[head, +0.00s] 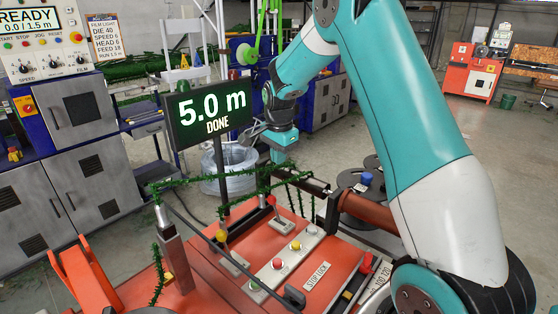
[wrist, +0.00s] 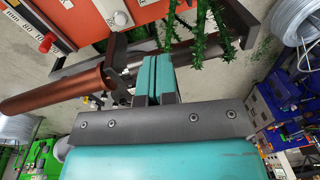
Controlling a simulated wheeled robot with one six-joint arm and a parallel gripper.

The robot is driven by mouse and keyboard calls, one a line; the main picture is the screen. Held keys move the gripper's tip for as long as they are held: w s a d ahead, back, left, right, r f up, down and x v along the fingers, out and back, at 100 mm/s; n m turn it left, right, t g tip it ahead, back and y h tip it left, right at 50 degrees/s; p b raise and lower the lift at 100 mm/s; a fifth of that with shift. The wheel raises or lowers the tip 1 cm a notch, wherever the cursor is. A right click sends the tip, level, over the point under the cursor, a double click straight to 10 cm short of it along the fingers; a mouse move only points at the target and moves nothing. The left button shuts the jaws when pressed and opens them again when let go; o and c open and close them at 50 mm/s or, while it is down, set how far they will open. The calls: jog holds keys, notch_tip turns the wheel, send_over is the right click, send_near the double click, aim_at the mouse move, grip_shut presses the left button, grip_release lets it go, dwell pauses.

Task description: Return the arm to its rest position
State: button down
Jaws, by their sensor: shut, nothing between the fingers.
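My teal arm (head: 400,110) reaches up and over the orange machine from the right in the head view. My gripper (head: 279,156) points down behind the machine's bed, right of the display. In the wrist view my gripper (wrist: 157,78) has its two teal fingers together with nothing between them. Green tinsel-like twisted wire (head: 185,182) runs across the orange machine (head: 215,285) and hangs down in strands. The green wire also shows beyond the fingertips in the wrist view (wrist: 198,45). I cannot tell the exact gap between fingers and wire.
A display (head: 210,112) reading "5.0 m DONE" stands on a post left of my gripper. A brown roller (wrist: 70,85) lies close left of the fingers in the wrist view. A wire coil (head: 228,172) sits on the floor behind. Open floor (head: 450,125) lies at the right.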

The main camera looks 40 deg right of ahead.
dwell(0.3)
jog(key=s+a+r+n+y, duration=0.1)
jog(key=s+a+r+n, duration=0.4)
jog(key=a, duration=0.3)
jog(key=s+a+r+n+y, duration=0.1)
jog(key=s+a+r+n, duration=0.2)
jog(key=s+a+n, duration=0.45)
jog(key=s+a+r+n+y, duration=0.1)
jog(key=s+a+n, duration=0.4)
jog(key=s, duration=0.4)
jog(key=s+a+r+n+g+y, duration=0.1)
jog(key=s+a+r+n+y, duration=0.1)
jog(key=s+a+n, duration=0.4)
jog(key=s+a, duration=0.1)
jog(key=s, duration=0.3)
jog(key=shift+s, duration=0.25)
jog(key=shift+a, duration=0.1)
